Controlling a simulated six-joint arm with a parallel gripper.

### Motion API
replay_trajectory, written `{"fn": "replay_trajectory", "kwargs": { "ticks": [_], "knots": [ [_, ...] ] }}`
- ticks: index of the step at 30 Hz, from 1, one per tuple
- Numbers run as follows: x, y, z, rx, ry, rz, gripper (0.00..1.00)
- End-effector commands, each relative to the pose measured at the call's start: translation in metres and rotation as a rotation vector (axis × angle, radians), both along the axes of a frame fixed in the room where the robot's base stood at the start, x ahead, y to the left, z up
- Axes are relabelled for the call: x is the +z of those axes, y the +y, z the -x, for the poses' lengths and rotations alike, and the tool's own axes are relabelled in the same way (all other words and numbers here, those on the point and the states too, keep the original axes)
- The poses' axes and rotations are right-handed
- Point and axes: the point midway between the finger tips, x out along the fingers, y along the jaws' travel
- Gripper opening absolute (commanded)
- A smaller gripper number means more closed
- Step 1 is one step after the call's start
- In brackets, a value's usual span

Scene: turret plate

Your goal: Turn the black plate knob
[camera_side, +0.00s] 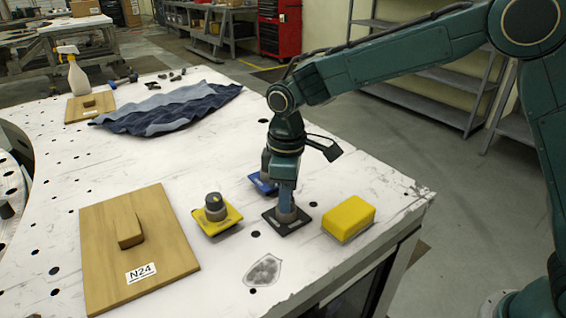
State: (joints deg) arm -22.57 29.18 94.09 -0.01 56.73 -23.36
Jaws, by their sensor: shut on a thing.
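The black plate (287,225) lies flat on the white table, between the yellow plate and the yellow block. My gripper (287,205) points straight down over it and is shut on the black plate's knob (287,214). The fingers cover most of the knob, so any pointer mark on it is hidden.
A yellow plate (228,222) with a dark knob stands to the left. A blue plate (262,185) is close behind my gripper, partly hidden. A yellow block (348,218) sits to the right. A wooden board (100,235) marked N24 and a blue cloth (170,110) lie on the table (330,165).

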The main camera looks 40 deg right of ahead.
Motion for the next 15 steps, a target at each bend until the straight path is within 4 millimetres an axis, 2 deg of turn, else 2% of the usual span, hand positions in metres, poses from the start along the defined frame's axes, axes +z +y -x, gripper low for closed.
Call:
{"fn": "replay_trajectory", "kwargs": {
  "ticks": [2, 3, 6, 15],
  "knots": [
    [0.0005, 0.0001, -0.0002, -0.001, -0.001, 0.000, 0.07],
    [0.0005, 0.0001, -0.0002, -0.001, -0.001, 0.000, 0.36],
    [0.0004, 0.0001, -0.0002, -0.001, -0.001, -0.001, 0.52],
    [0.0006, 0.0000, -0.0001, -0.001, -0.001, -0.001, 0.52]
  ]
}}
